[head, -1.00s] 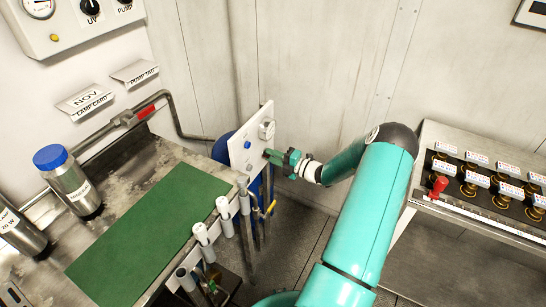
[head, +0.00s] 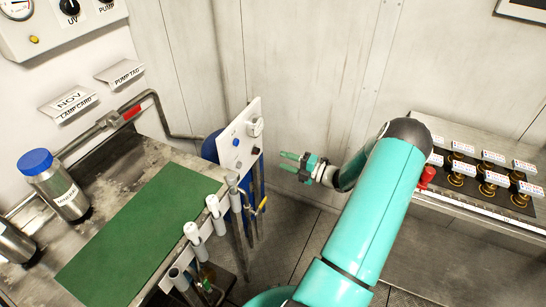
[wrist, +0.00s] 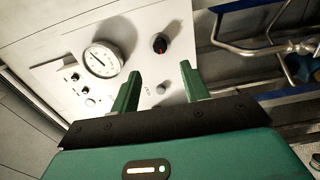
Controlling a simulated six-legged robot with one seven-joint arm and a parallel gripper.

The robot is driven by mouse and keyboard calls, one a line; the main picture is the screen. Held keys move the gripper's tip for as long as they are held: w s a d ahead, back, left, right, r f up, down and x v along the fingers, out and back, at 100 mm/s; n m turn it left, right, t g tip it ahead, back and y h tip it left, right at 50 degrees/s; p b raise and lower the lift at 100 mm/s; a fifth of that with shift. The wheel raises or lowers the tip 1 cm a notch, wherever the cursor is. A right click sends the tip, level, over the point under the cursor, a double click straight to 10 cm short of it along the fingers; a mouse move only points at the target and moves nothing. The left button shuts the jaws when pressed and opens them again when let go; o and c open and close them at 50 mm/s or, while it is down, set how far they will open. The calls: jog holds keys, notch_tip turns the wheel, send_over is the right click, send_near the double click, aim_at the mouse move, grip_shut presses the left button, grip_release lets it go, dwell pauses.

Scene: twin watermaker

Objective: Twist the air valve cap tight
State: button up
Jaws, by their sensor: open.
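An upright white panel (head: 252,118) stands at the far end of the bench in the head view and also fills much of the wrist view (wrist: 115,100). A small grey round cap (wrist: 163,88) sits on it, between my fingers in the wrist view. Its label is too small to read, so I cannot be sure that it is the air valve cap. My gripper (head: 282,162) is open and empty, its two green fingers (wrist: 160,72) pointing at the panel with a gap before it. The cap's tightness cannot be seen.
The panel also carries a gauge (wrist: 102,60), a dark knob with a red mark (wrist: 160,44) and smaller knobs. Pipework (wrist: 262,48) is beside it. A bench with a green mat (head: 140,235) is left; a valve rack (head: 470,185) is right.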

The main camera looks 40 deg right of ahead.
jog(key=v, duration=0.3)
jog(key=shift+s+d, duration=0.1)
jog(key=shift+s, duration=0.25)
dwell(0.3)
